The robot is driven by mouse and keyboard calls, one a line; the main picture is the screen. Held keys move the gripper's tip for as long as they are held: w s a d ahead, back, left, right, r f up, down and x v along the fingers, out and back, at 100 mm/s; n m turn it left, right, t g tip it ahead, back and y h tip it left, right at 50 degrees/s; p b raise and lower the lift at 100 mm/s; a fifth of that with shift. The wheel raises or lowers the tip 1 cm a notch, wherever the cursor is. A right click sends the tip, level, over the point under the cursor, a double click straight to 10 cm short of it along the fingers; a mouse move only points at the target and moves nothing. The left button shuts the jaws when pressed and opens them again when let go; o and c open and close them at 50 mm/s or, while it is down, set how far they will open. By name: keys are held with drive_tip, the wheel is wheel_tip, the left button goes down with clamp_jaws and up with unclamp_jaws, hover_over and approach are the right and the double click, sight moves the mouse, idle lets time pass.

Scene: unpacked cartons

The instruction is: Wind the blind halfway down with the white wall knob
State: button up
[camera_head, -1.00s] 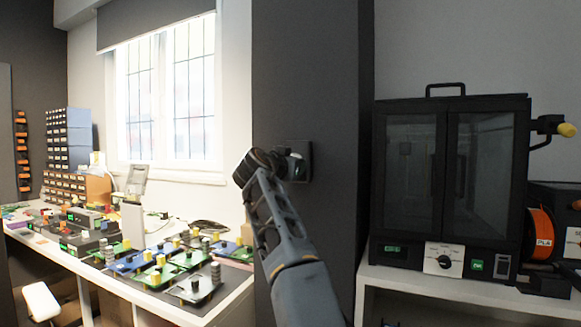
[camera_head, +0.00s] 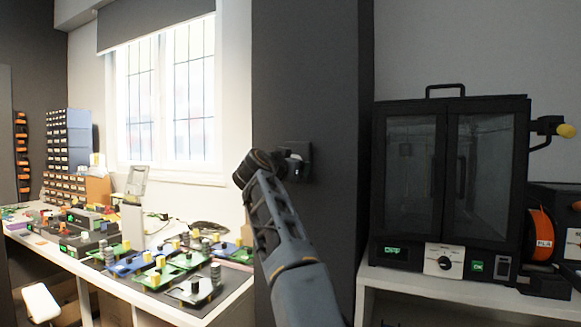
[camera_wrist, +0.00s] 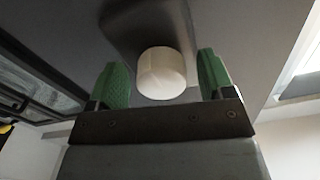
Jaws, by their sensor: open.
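The white wall knob (camera_wrist: 162,73) shows in the wrist view on its dark wall plate, between the two green finger pads and apart from both. In the head view the knob (camera_head: 296,157) is partly hidden behind my wrist. My gripper (camera_wrist: 163,80) is open around the knob. In the head view its fingers are mostly hidden by my arm. The dark blind (camera_head: 150,22) covers only the top of the window, with its lower edge near the top of the panes.
The dark wall column (camera_head: 310,60) bears the knob plate. A black two-door cabinet machine (camera_head: 450,180) stands on a white shelf to the right. A white workbench (camera_head: 190,310) with several circuit boards lies at left below the window (camera_head: 168,95).

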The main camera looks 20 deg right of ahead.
drive_tip(key=shift+s+a, duration=0.1)
drive_tip(key=b+v, duration=0.3)
drive_tip(key=v, duration=1)
drive_tip(key=shift+s+a, duration=0.15)
drive_tip(key=shift+s, duration=0.1)
drive_tip(key=shift+r, duration=0.1)
